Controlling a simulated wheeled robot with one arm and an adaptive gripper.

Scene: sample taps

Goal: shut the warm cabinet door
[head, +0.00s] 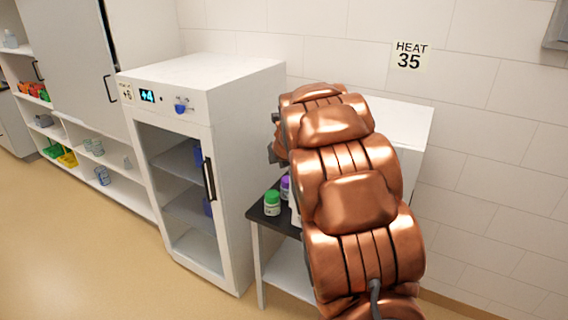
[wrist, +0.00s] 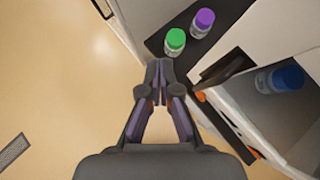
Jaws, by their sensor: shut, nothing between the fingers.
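The warm cabinet (head: 408,122) is a white box under the HEAT 35 sign, mostly hidden behind my arm in the head view. In the wrist view its grey inside (wrist: 262,108) is exposed at the right, with a blue-capped bottle (wrist: 287,78) in it, so the cabinet stands open. The door itself is hard to make out, and I cannot tell its angle. My gripper (wrist: 159,68) is shut and empty, left of the cabinet opening and close to the green-capped bottle.
A green-capped bottle (head: 272,203) and a purple-capped bottle (head: 285,187) stand on a dark-topped table (head: 262,216) beside the cabinet. A white fridge (head: 232,150) with a shut glass door stands at the left. Open floor (wrist: 60,80) lies left of my gripper.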

